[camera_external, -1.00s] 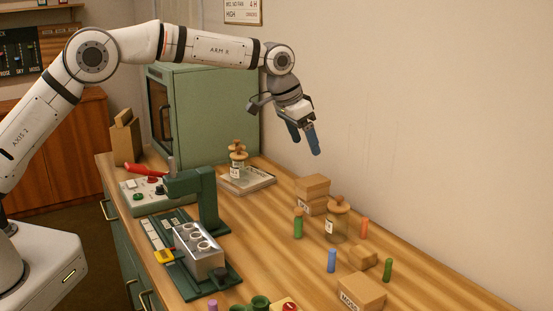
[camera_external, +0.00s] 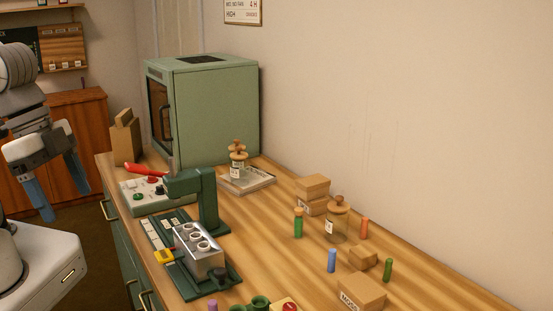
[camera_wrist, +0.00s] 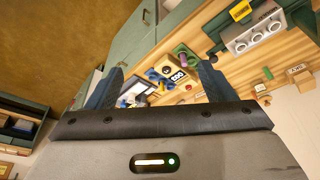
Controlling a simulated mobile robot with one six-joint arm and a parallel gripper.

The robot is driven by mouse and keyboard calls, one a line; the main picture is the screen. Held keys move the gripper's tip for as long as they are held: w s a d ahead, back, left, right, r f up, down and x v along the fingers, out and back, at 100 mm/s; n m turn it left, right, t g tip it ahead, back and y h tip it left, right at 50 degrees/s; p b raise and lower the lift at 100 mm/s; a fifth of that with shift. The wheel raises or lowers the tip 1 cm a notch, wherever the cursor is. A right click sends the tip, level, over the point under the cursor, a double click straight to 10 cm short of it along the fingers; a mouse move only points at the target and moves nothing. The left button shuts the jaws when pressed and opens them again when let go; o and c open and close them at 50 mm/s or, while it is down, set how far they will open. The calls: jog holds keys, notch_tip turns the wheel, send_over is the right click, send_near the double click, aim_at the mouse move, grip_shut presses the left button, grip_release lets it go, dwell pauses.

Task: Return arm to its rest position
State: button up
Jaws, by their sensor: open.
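My gripper (camera_external: 58,198) hangs at the left edge of the external view, off the table, above my white base. Its two blue fingers point down and stand apart with nothing between them. In the wrist view my gripper (camera_wrist: 160,90) also shows its two dark fingers spread and empty. The wooden table (camera_external: 265,250) lies to its right in the external view. Most of my arm is outside the external view or hidden at its left edge.
On the table stand a green press (camera_external: 207,200) with a metal block (camera_external: 203,262), several vials, a jar (camera_external: 337,222) and cardboard boxes (camera_external: 362,291). A green cabinet (camera_external: 215,115) stands at the back. A wooden cupboard (camera_external: 85,135) is behind my gripper.

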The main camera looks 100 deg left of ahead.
jog(key=s+f, duration=0.1)
jog(key=s+d+f, duration=0.1)
jog(key=s, duration=0.1)
jog(key=shift+s+d+m, duration=0.1)
jog(key=shift+m, duration=0.2)
